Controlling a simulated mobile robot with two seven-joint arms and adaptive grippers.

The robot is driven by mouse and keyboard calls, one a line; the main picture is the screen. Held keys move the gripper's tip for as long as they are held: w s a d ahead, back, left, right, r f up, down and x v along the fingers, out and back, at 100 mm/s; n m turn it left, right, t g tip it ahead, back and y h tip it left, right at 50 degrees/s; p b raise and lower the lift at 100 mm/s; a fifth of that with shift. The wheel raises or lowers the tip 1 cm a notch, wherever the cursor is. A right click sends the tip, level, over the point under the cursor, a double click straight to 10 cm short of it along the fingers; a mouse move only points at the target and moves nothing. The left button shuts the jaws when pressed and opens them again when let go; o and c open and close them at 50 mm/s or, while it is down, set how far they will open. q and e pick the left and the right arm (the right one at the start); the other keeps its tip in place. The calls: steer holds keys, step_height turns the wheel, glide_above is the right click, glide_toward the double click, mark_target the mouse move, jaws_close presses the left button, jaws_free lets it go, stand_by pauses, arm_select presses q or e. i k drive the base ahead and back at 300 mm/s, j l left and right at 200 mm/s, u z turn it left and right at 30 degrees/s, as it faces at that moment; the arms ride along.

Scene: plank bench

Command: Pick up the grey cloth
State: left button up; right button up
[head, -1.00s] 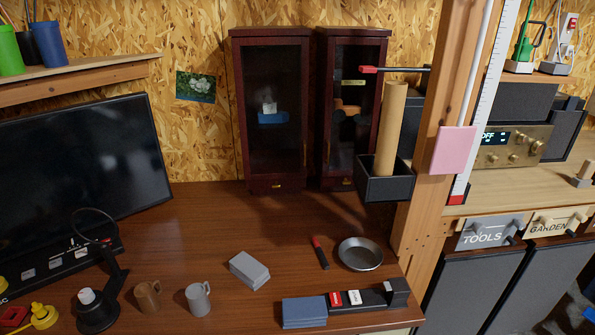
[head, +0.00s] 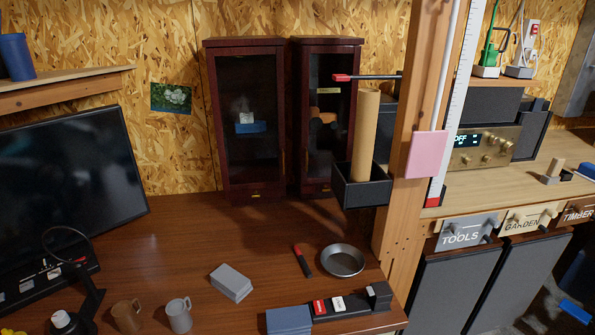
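A light grey, folded, block-like item, which looks like the grey cloth (head: 231,282), lies flat on the brown bench (head: 205,235), in the lower middle of the head view. A blue-grey folded cloth (head: 289,320) lies nearer the front edge, to its right. The grey cloth is clear of its neighbours and nothing covers it. Neither of my grippers shows in the head view.
A grey mug (head: 179,315) and a brown mug (head: 127,316) stand left of the grey cloth. A red-and-black tool (head: 302,261), a metal bowl (head: 342,260) and a black strip (head: 345,304) lie to its right. Bench behind it is clear up to two dark cabinets (head: 245,120).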

mark_target(233, 284)
steer(key=u, duration=0.4)
steer(key=l+u, duration=0.1)
steer(key=u, duration=0.75)
steer(key=k+l+u, duration=0.1)
steer(key=u, duration=0.75)
steer(key=k+l, duration=0.4)
steer(key=i+l, duration=0.1)
steer(key=i, duration=0.15)
